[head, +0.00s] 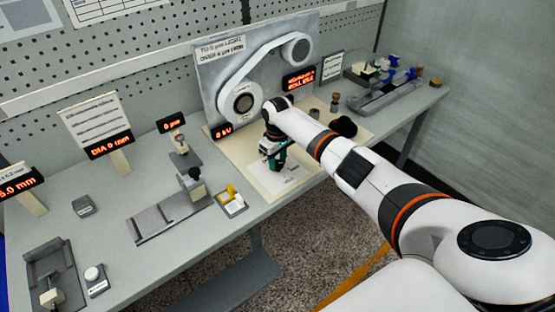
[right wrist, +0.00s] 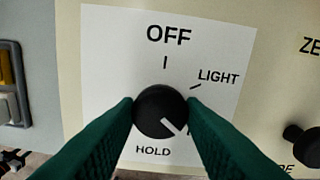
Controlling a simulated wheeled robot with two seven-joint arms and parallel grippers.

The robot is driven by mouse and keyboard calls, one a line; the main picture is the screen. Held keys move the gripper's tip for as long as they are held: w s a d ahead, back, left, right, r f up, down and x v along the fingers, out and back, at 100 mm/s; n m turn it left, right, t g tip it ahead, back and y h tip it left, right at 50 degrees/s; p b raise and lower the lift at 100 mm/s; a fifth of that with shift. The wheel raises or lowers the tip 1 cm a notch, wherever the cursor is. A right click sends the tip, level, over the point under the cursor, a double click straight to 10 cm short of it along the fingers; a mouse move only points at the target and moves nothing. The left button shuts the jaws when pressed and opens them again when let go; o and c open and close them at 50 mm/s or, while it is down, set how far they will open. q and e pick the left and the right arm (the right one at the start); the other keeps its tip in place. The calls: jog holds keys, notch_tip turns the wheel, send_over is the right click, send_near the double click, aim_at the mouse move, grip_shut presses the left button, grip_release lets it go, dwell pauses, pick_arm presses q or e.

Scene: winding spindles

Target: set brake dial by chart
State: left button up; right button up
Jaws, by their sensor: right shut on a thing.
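The brake dial (right wrist: 160,108) is a round black knob on a white plate (right wrist: 105,60). My right gripper (right wrist: 160,118) has its two green fingers on either side of the knob, closed on it. The knob's white line points to the lower right. OFF is above, LIGHT at upper right and HOLD below; the right finger hides part of the plate's right side. In the head view my right gripper (head: 274,158) is over the plate (head: 285,182) and covers the knob. A chart sign (head: 222,48) on the grey belt panel seems to read LIGHT to 5 µm, FIRM over. My left gripper is out of view.
Behind the gripper stands the grey panel (head: 212,85) with a belt and two pulleys. A µm display (head: 171,122) reads 0. A yellow-and-white switch box (head: 232,201) is left of the plate. Another black knob (right wrist: 302,139) is to the right. The front table edge is close.

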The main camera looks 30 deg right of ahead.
aim_at(278, 163)
jog(key=shift+n, duration=0.6)
jog(key=o, duration=1)
notch_tip(278, 163, up, 12)
jog(key=shift+r+b, duration=0.1)
jog(key=shift+b, duration=0.95)
